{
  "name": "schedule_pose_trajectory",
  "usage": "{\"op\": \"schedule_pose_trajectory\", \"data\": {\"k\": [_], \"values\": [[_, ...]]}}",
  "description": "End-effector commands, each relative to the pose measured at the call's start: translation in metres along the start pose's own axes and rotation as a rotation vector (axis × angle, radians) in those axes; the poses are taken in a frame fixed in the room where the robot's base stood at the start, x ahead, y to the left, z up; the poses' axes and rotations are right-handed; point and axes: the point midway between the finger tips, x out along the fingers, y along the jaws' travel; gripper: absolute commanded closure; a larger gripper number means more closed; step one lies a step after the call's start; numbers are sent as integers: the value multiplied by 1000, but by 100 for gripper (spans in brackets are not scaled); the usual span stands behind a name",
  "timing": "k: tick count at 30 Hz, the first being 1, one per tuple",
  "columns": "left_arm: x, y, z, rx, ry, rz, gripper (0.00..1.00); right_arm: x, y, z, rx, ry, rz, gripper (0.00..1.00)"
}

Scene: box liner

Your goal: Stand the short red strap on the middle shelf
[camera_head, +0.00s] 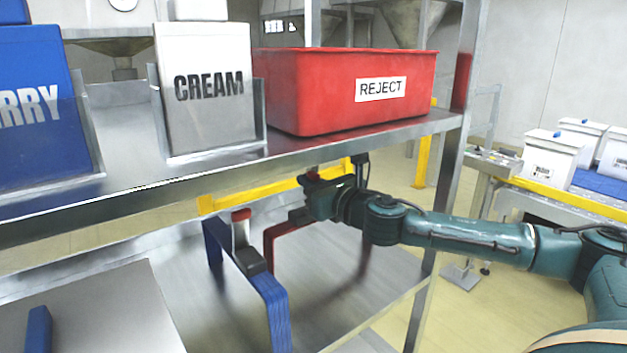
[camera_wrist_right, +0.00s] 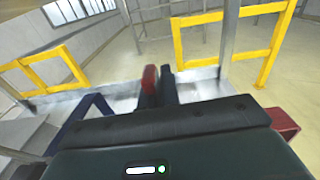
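The short red strap (camera_head: 284,236) is a bent, upside-down U shape over the middle shelf (camera_head: 330,285). One leg hangs at the left; a darker red part shows lower right. I cannot tell whether its feet touch the shelf. My right gripper (camera_head: 300,213) reaches in from the right under the upper shelf, with its fingers at the strap's top. They appear shut on it. In the right wrist view, red shows at the fingertips (camera_wrist_right: 158,90) and right of the gripper body, which hides the middle. My left gripper is not in view.
A taller blue strap (camera_head: 265,285) stands left of the red one, with a dark block and red-topped pale piece (camera_head: 241,230) by it. Above are a red REJECT bin (camera_head: 300,100), CREAM box (camera_head: 206,130) and blue box (camera_head: 45,150). The shelf's right part looks free.

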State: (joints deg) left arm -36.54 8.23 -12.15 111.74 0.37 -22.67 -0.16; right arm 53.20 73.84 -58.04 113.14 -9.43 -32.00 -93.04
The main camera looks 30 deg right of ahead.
Motion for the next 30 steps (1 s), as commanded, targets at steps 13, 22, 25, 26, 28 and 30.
{"op": "schedule_pose_trajectory", "data": {"k": [13,22,25,26,28,30], "values": [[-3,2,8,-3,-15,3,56,1,6,-5,-1,0,0,100],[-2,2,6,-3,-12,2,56,1,6,-6,-1,0,0,77],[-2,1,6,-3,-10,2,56,1,6,-6,-1,0,0,74],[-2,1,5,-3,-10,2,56,1,6,-6,-1,0,0,74],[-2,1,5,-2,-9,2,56,1,6,-6,-1,0,0,74],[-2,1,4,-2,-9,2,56,1,6,-5,-1,-1,-1,74]]}}
